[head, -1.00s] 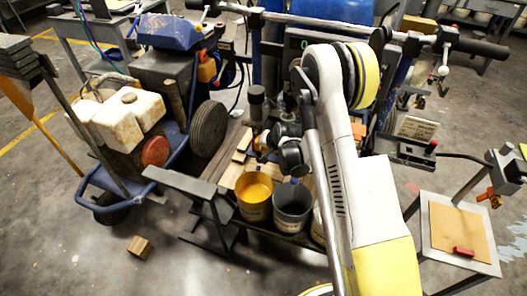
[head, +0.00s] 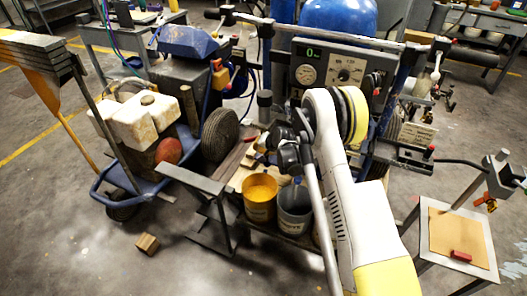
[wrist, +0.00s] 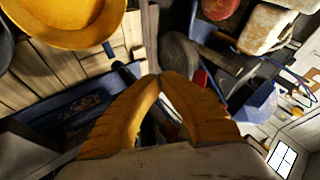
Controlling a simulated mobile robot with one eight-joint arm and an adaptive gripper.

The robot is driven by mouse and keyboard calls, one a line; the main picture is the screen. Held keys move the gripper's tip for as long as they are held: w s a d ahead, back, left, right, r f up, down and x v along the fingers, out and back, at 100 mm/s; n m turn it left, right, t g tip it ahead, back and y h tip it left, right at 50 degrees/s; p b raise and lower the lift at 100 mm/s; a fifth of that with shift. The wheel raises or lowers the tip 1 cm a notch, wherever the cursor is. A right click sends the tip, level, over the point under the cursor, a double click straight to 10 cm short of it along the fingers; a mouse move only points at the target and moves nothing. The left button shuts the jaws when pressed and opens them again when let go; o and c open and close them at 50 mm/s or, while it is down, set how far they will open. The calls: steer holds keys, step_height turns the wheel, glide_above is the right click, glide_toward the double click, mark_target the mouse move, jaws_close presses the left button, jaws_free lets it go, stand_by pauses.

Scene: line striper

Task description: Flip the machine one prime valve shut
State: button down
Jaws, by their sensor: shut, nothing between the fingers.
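The left machine is a blue cart with a white tank (head: 138,121), a dark wheel (head: 220,134) and a blue-topped unit (head: 185,40). A small orange fitting (head: 220,77) sits on its right side, but I cannot tell whether this is the prime valve. No valve handle is clear in either view. My gripper (wrist: 160,77) has its two orange fingers together at the tips, with nothing between them. In the wrist view it is in front of the wheel (wrist: 180,55) and blue cart framing, and I see no contact. In the head view my arm hides the gripper.
A yellow paint bucket (head: 259,196) and a grey bucket (head: 295,210) stand on the right machine's platform. A gauge panel (head: 338,73) rises behind my arm. A wooden block (head: 147,243) lies on otherwise clear floor at front left.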

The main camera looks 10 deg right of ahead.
mark_target(253, 140)
steer(key=w+a+t+y, duration=0.1)
steer(key=w+a+r+m+t+y, duration=0.1)
steer(key=t+y, duration=0.1)
steer(key=shift+a+r, duration=0.15)
steer(key=shift+r, duration=0.15)
steer(key=shift+w+a+r, duration=0.25)
steer(key=shift+a+r, duration=0.05)
steer(key=shift+r, duration=0.15)
steer(key=shift+w+a+r+m+t+y, duration=0.2)
steer(key=shift+r+m+t+y, duration=0.1)
steer(key=shift+t+y, duration=0.25)
